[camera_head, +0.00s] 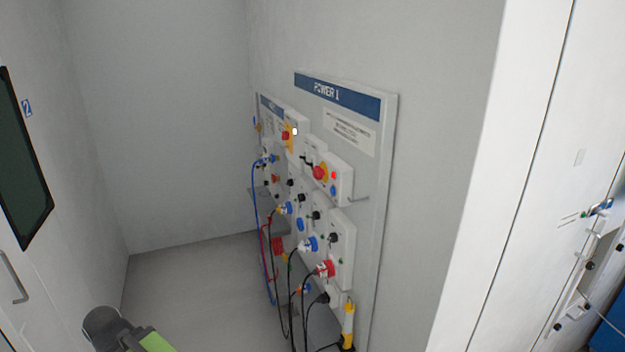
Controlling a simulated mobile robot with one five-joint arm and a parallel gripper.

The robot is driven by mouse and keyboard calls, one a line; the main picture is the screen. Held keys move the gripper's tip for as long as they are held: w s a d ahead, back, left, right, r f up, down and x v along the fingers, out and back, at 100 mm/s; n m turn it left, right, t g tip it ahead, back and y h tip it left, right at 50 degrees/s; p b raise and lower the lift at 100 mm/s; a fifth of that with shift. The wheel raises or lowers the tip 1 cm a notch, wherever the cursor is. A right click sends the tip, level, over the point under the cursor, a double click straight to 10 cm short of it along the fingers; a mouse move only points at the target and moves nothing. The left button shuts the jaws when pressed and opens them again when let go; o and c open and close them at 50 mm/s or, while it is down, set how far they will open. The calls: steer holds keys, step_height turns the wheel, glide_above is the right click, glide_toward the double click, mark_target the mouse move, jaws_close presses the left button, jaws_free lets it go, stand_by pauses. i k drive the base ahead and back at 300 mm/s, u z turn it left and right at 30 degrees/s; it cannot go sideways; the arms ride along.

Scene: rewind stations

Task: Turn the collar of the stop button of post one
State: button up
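A second red button (285,135) on yellow sits on the board behind, further left. I cannot tell from any label which button is post one's. My gripper does not show. A dark and green part, seemingly of my arm, shows at the bottom left, well apart from the boards.
Beside the near stop button are a small red and a blue button (333,190). Below are grey boxes with blue and red plugs (326,269) and hanging cables (258,215). A yellow item (348,322) is low on the board. The floor (190,285) left of the boards looks clear.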

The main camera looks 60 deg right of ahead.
mark_target(322, 172)
steer(key=z, duration=0.15)
steer(key=i, duration=0.9)
steer(key=u, duration=0.1)
